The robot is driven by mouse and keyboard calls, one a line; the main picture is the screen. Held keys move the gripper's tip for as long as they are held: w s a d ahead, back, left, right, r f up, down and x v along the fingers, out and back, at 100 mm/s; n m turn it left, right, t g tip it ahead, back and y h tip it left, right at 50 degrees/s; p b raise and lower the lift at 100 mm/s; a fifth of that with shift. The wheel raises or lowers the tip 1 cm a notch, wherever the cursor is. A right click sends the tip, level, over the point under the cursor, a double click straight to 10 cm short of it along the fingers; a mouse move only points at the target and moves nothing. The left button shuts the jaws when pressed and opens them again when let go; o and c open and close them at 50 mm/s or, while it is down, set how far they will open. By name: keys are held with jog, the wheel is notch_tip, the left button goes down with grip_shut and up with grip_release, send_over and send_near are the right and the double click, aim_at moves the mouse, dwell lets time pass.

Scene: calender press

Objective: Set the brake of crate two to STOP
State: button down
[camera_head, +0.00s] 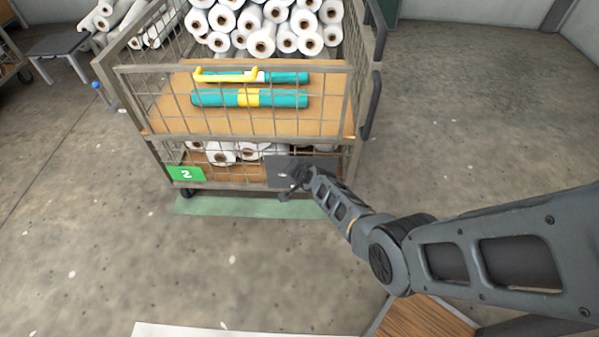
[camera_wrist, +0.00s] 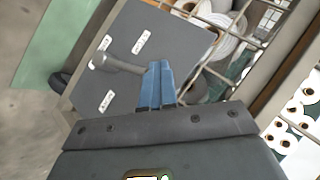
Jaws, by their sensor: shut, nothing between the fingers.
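Crate two is a wire-mesh crate (camera_head: 258,138) on castors with a green plate marked 2 (camera_head: 186,174) at its lower left. Its brake plate (camera_head: 272,171) is dark grey and sits low on the front, right of centre. In the wrist view the brake plate (camera_wrist: 180,50) carries small white labels too small to read. A grey brake lever (camera_wrist: 115,62) lies across it, its rounded end towards the left. My gripper (camera_head: 296,180) is at the plate. Its blue fingers (camera_wrist: 157,72) are shut and empty beside the lever's right end; I cannot tell whether they touch it.
The crate holds white rolls (camera_head: 262,38) and teal-and-yellow items (camera_head: 250,98) on a wooden shelf. A green floor mat (camera_head: 240,207) lies under its front edge. A grey stool (camera_head: 58,46) stands at the far left. The concrete floor in front is mostly clear.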

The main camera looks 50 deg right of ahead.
jog(key=shift+w+a+f, duration=0.3)
jog(key=shift+w+a, duration=0.05)
jog(key=shift+w, duration=0.05)
jog(key=shift+r+p, duration=0.7)
jog(key=shift+r, duration=0.15)
jog(key=s+a+r+p, duration=0.6)
jog(key=r+p, duration=0.4)
jog(key=p, duration=0.2)
jog(key=shift+a+r, duration=0.25)
jog(key=shift+a, duration=0.05)
